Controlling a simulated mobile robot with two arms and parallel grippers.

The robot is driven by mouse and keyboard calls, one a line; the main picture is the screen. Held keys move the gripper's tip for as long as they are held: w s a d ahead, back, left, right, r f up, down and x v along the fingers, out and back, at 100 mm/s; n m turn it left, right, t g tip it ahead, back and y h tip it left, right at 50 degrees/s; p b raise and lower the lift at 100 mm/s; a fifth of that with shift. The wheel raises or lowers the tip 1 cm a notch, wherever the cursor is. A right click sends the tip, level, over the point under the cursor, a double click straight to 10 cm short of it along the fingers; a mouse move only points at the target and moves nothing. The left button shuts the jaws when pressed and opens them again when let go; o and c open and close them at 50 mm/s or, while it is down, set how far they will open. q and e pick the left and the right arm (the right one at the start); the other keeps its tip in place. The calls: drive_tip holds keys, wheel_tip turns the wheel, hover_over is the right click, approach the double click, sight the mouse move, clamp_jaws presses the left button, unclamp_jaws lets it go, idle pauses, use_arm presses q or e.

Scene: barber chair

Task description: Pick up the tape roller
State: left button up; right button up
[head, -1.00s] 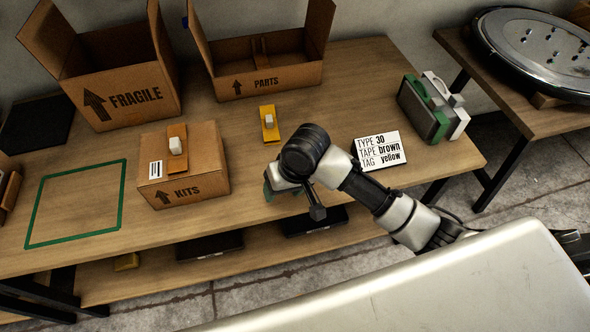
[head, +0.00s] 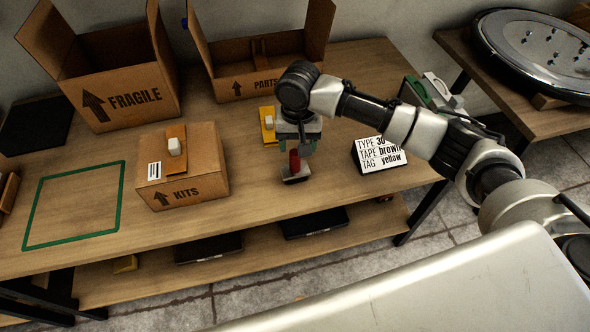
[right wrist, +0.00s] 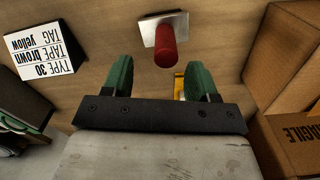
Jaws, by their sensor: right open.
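A tool with an upright red handle and a flat metallic base, the likely tape roller (head: 294,164), stands on the wooden table right of the KITS box. It also shows in the right wrist view (right wrist: 166,46), ahead of the fingers. My right gripper (head: 297,147) points down just above the red handle. In the right wrist view its green fingers (right wrist: 163,75) are apart, with nothing held between them. Whether they overlap the handle's top in height I cannot tell. My left gripper is not in view.
The KITS box (head: 183,185) stands left, with a brown strip and white block on top. A yellow piece (head: 267,127) lies behind my gripper. The sign (head: 381,155) reads type 30, tape brown, tag yellow. Open FRAGILE (head: 130,97) and PARTS (head: 250,80) boxes stand behind.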

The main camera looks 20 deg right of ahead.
sight(295, 153)
drive_tip(key=shift+a+f, duration=0.2)
drive_tip(key=shift+f, duration=1.2)
drive_tip(key=shift+a+f, duration=0.15)
drive_tip(key=shift+f, duration=1.2)
drive_tip(key=c, duration=1)
drive_tip(key=shift+r, duration=0.15)
